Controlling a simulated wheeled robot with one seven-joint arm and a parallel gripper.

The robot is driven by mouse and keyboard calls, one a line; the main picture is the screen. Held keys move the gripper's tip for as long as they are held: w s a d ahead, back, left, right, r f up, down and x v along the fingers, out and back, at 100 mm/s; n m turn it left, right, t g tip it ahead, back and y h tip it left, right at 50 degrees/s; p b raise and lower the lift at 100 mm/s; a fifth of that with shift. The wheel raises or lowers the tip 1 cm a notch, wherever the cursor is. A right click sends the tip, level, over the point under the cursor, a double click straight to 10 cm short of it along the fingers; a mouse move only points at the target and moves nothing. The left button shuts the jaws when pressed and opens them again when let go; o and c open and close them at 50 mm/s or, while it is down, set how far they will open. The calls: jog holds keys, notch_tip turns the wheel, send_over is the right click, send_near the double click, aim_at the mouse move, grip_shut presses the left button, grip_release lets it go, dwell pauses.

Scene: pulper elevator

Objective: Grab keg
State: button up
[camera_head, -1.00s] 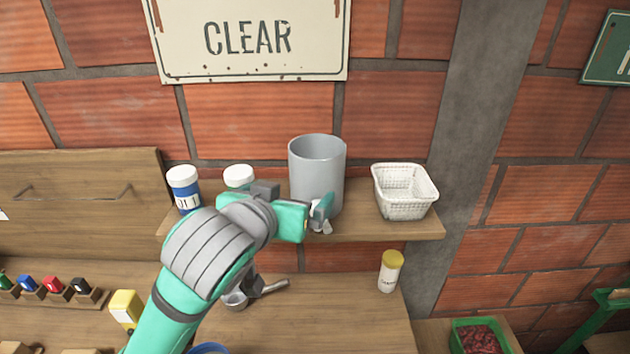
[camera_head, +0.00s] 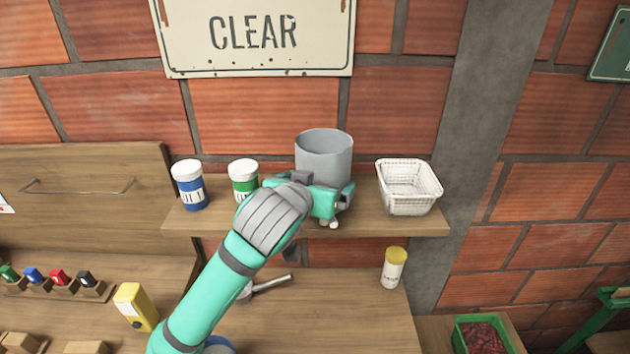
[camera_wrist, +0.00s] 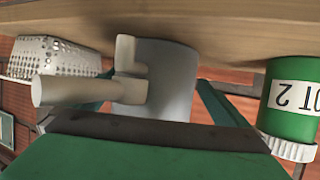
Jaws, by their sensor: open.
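The keg is a plain grey cylinder (camera_head: 323,153) standing upright on the wooden wall shelf, between a green-labelled jar and a white basket. In the wrist view the keg (camera_wrist: 178,85) appears upside down, with a pale tap (camera_wrist: 125,68) on its front pointing toward the camera. My gripper (camera_head: 328,203) is in front of the keg's lower part. In the wrist view its teal fingers (camera_wrist: 160,100) are open, one at each side of the keg. I cannot tell whether they touch it. My gripper hides the keg's lower part in the head view.
The green-labelled jar (camera_head: 243,178) stands close left of the keg, with a blue jar (camera_head: 188,187) beyond it. The white basket (camera_head: 408,187) is close on the right. The shelf (camera_head: 430,226) is narrow. Below are a yellow-capped bottle (camera_head: 393,268) and a metal scoop (camera_head: 268,286).

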jog(key=shift+s+a, duration=0.1)
jog(key=shift+a, duration=0.15)
jog(key=shift+c, duration=0.3)
jog(key=shift+d, duration=0.15)
jog(key=c, duration=0.6)
jog(key=shift+d, duration=0.35)
jog(key=c, duration=0.4)
jog(key=shift+s+d, duration=0.1)
jog(key=shift+d, duration=0.15)
jog(key=shift+c, duration=0.6)
